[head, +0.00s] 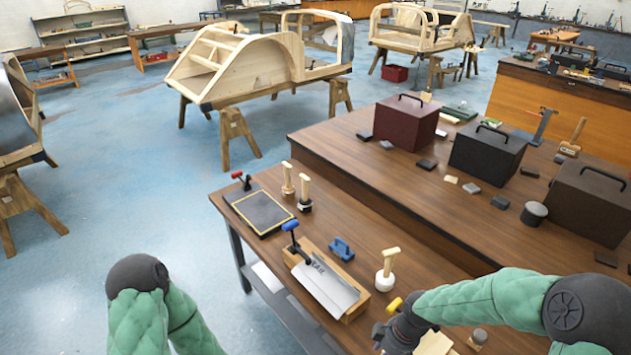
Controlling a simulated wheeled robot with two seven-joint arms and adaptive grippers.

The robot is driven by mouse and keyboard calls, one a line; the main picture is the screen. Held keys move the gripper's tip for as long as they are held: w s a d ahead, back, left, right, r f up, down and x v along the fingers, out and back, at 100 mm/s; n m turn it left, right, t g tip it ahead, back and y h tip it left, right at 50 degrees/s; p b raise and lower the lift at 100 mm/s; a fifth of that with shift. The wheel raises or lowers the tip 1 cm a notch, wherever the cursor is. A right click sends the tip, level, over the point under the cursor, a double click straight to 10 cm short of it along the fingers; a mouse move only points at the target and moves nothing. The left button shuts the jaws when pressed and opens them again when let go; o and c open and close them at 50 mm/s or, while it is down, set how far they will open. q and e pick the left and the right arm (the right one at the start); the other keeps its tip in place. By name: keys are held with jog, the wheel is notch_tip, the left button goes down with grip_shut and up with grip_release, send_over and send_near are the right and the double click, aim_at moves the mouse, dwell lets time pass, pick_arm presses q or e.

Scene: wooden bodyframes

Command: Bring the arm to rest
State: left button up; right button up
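My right arm (480,302) comes in from the right in a green padded sleeve and reaches left over the near workbench (420,268). My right gripper (388,330) is at the bench's near part, below the white-based wooden-handled tool. My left arm (140,315) shows only as a green sleeve and dark joint at the lower left. Its gripper is out of view.
On the bench are a wooden tray (358,308) with a metal sheet, a blue tool (342,248), a white-based tool (387,272) and a black framed plate (258,210). A higher bench (350,160) with lidded boxes stands behind.

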jog(key=s+a+f+m+b, duration=0.1)
jog(key=s+a+f+m, duration=0.1)
jog(key=f, duration=0.4)
jog(key=s+a+f+m+y+b, duration=0.1)
jog(key=s+a+f+m, duration=0.2)
jog(key=s+f+m, duration=0.2)
jog(key=s+a+f+m+b, duration=0.1)
jog(key=s+a+f+m, duration=0.1)
jog(key=f, duration=0.7)
jog(key=shift+s+a+m+y+b, duration=0.35)
jog(key=shift+s+m, duration=0.35)
jog(key=shift+m, duration=0.5)
